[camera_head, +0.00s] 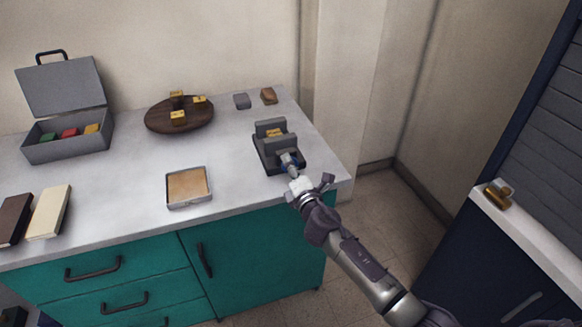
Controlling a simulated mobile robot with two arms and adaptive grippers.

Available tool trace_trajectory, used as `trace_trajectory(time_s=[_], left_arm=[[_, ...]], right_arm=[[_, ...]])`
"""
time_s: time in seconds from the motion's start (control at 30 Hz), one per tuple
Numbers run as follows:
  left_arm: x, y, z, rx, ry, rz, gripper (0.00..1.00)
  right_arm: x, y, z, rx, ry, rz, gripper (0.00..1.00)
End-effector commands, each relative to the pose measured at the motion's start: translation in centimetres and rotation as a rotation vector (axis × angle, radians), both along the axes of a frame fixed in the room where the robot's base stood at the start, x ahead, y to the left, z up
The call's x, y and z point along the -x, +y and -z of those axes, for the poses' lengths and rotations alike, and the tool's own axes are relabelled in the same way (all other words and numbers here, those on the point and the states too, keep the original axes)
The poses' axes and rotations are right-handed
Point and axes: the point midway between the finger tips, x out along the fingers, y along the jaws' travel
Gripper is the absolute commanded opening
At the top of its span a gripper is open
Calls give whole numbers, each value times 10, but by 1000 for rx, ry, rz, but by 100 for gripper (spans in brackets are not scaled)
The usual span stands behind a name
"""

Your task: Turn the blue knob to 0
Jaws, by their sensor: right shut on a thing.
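A dark grey device (264,147) with raised blocks stands near the right end of the grey counter. A small yellow piece sits between its blocks. A small blue knob (287,158) shows at its front right corner. My right gripper (293,171) reaches in from the lower right and is shut on the blue knob. The gripper hides much of the knob, and I cannot read any number or marking at it. My left gripper is not in view.
A round wooden board (157,117) with yellow blocks, an open grey case (62,147), a tray (188,203) and two books (48,212) occupy the counter. A brass-coloured object (497,197) sits on the right-hand cabinet. Floor lies open between the cabinets.

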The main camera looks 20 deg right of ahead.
Motion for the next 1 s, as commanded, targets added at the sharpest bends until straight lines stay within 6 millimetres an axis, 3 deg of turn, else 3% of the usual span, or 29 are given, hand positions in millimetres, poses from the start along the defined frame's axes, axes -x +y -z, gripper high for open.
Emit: trace_trajectory(time_s=[0.57,0.6,0.7,1.0], left_arm=[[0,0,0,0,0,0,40],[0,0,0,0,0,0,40],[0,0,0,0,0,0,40],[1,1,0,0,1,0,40]], right_arm=[[1,1,3,29,3,0,14],[1,1,3,29,3,0,56],[1,1,2,29,3,-1,72],[1,0,1,28,1,0,74]])
